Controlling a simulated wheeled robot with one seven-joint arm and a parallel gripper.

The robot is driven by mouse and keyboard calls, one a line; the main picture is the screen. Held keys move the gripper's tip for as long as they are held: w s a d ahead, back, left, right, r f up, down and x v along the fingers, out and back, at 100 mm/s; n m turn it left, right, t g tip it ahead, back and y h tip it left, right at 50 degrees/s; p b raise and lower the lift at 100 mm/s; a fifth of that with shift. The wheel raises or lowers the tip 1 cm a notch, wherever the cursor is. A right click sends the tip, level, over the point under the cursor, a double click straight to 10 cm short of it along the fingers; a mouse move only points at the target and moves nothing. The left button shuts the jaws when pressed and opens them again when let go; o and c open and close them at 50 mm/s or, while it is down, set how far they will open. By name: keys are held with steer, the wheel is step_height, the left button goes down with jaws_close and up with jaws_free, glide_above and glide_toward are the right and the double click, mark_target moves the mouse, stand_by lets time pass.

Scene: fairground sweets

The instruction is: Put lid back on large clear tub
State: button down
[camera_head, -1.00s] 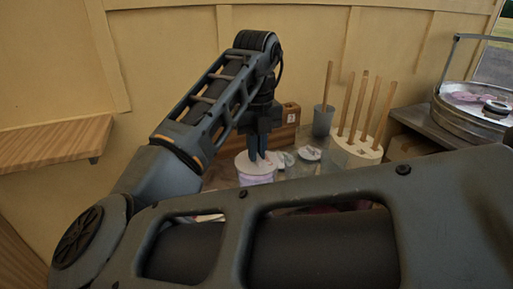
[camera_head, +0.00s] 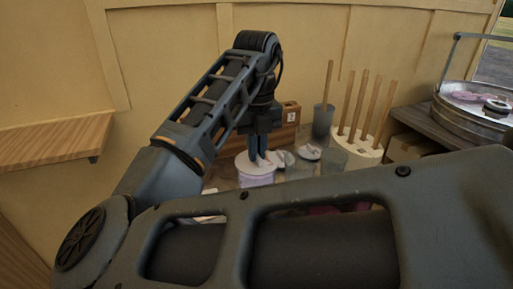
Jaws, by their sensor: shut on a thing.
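A tub (camera_head: 258,182) with pinkish contents stands on the counter beyond my arm. A pale round lid (camera_head: 244,166) lies on or just over its top; I cannot tell whether it is seated. My gripper (camera_head: 259,164) points straight down at the lid, its two dark fingers close together and shut on part of it. What the fingertips grasp is too small to see clearly. My forearm hides the front of the counter and part of the tub's lower side.
Right of the tub are a small pale-topped container (camera_head: 308,152) and a clear cup (camera_head: 331,160). Behind stand a grey holder (camera_head: 322,122) with a stick, a wooden box (camera_head: 291,114) and a pale block (camera_head: 356,155) with several upright sticks. A large metal pan (camera_head: 475,115) is far right.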

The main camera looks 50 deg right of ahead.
steer(key=c, duration=0.6)
jaws_free()
steer(key=shift+c, duration=0.2)
steer(key=shift+r, duration=0.1)
steer(key=shift+r+p, duration=2.65)
steer(key=shift+r, duration=0.8)
jaws_close()
steer(key=shift+f, duration=0.2)
